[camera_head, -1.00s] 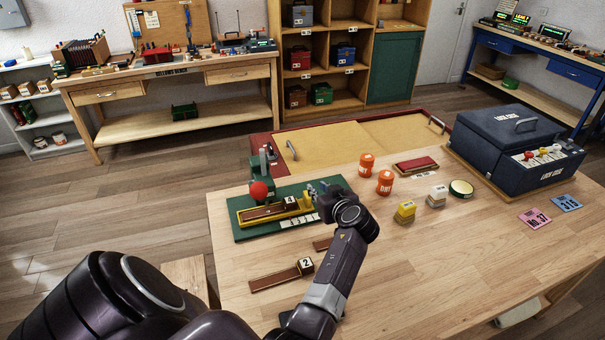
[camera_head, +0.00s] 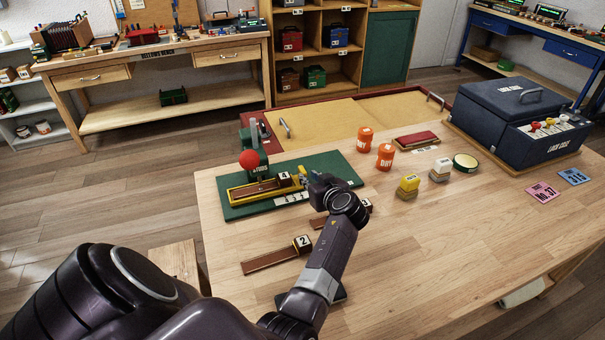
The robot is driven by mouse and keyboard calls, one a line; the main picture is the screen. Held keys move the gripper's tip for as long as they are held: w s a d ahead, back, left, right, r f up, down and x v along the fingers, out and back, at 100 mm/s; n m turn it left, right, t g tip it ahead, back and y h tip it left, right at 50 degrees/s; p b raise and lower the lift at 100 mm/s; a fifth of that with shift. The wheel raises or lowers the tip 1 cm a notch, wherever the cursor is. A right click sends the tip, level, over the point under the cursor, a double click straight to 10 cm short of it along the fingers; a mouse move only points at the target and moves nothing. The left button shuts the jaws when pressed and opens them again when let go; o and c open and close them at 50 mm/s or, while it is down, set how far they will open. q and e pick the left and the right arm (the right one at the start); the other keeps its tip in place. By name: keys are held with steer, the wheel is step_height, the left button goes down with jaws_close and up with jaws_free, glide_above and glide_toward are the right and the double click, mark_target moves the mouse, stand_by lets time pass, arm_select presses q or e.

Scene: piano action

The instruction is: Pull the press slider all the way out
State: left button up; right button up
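The green press (camera_head: 254,165) with a red ball on its lever stands on a green base board (camera_head: 336,166) on the wooden table. Its yellow slider (camera_head: 238,194) holds a brown wooden piece with a block marked 1 (camera_head: 285,177). The slider lies along the board, with its left part by the press. My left gripper (camera_head: 309,183) is at the slider's right end, above the board. Its fingers are small and dark here, and I cannot tell whether they are shut on the slider. My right gripper is not in view.
Wooden pieces marked 2 (camera_head: 270,258) and 3 (camera_head: 325,220) lie in front of the board; my arm partly covers piece 3. The front right tabletop is clear.

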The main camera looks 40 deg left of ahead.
mark_target(305, 174)
arm_select(q)
steer(key=shift+p+x, duration=0.3)
steer(key=shift+x, duration=3.15)
jaws_close()
